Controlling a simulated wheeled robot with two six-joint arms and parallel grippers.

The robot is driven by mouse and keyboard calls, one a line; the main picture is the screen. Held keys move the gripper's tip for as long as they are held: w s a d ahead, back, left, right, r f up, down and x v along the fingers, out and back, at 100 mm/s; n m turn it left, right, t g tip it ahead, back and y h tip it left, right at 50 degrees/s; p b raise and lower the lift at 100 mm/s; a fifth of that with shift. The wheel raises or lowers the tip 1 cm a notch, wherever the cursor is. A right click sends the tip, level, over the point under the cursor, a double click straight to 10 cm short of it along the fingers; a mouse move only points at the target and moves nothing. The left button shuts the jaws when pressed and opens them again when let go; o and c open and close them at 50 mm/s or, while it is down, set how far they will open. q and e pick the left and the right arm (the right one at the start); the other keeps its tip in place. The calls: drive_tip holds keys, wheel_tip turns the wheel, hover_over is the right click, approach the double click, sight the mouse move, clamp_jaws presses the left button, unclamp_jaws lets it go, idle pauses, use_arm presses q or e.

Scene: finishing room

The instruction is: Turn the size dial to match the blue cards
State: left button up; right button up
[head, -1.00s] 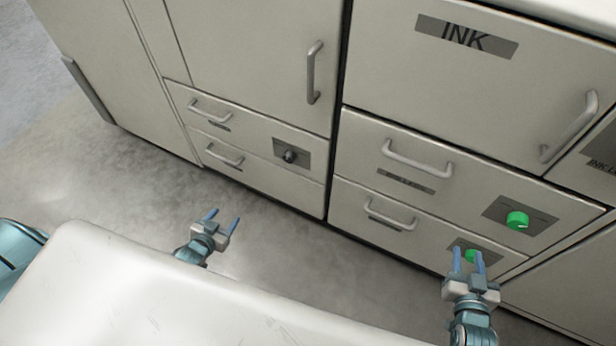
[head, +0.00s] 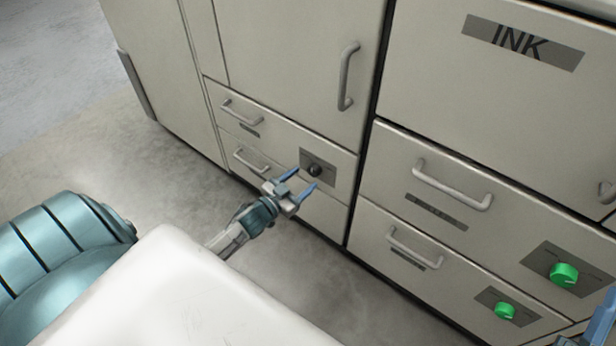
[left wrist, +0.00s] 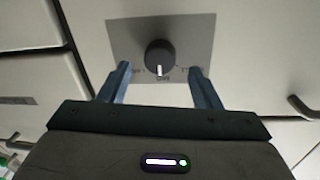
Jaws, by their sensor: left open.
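A small dark round dial (head: 314,170) sits on a grey plate (head: 333,176) on the left cabinet's drawer fronts. My right gripper (head: 603,318) is only partly in view at the lower right edge. No blue cards show.
Two green knobs, an upper one (head: 564,274) and a lower one (head: 505,310), sit on the right cabinet's drawers. Drawer handles (head: 452,186) stick out. Grey floor (head: 110,165) is clear at left.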

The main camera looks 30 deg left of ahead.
sight(314, 171)
use_arm(q)
drive_tip(key=shift+w+d, duration=0.2)
drive_tip(key=shift+w, duration=1.25)
use_arm(e)
drive_tip(key=shift+w+f, duration=0.1)
drive_tip(key=shift+f, duration=0.15)
use_arm(q)
drive_tip(key=shift+c, duration=0.2)
drive_tip(key=c, duration=1)
drive_tip(key=shift+o, duration=0.2)
drive_tip(key=m+p, duration=0.2)
drive_tip(key=m, duration=0.3)
drive_tip(key=shift+r+m, duration=0.1)
drive_tip(key=shift+m, duration=0.3)
drive_tip(key=shift+m+g, duration=0.3)
drive_tip(key=shift+m, duration=0.8)
drive_tip(key=shift+d+m, duration=0.1)
drive_tip(key=shift+m, duration=0.8)
use_arm(e)
wheel_tip(314, 171, down, 11)
drive_tip(key=m+g+h, duration=0.1)
drive_tip(key=g, duration=0.6)
drive_tip(key=shift+w+a+g, duration=0.2)
drive_tip(key=shift+w+g, duration=0.05)
drive_tip(key=shift+g, duration=0.05)
